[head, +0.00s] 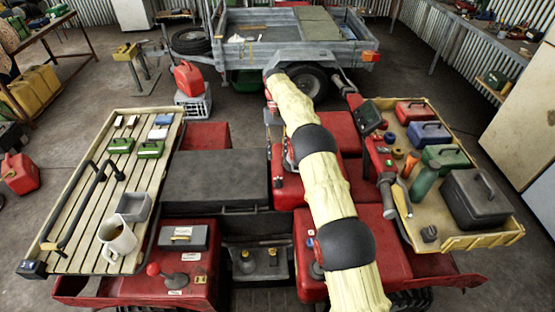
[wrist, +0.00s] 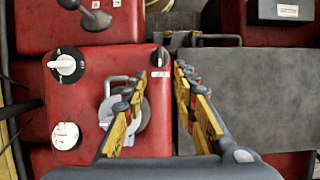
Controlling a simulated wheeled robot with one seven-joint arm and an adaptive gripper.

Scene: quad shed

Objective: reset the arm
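My arm (head: 321,185) is a cream sleeve with dark joints. In the head view it reaches from the bottom edge up over the red vehicle body (head: 205,135). My gripper is not clear there, hidden by the arm. In the wrist view my gripper (wrist: 168,66) has two yellow and black fingers with a gap between the tips and nothing held. It is over a red panel (wrist: 60,105) beside a dark grey plate (wrist: 240,100). A metal handle with a round grey part (wrist: 118,115) shows by the left finger; whether they touch, I cannot tell.
White knobs (wrist: 66,65) sit on the red panel. A slatted rack (head: 85,190) holds a mug (head: 117,236) and green boxes at left. A tan tray (head: 483,240) with tool boxes and a bottle lies at right. A trailer (head: 290,45) stands behind, with open floor around.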

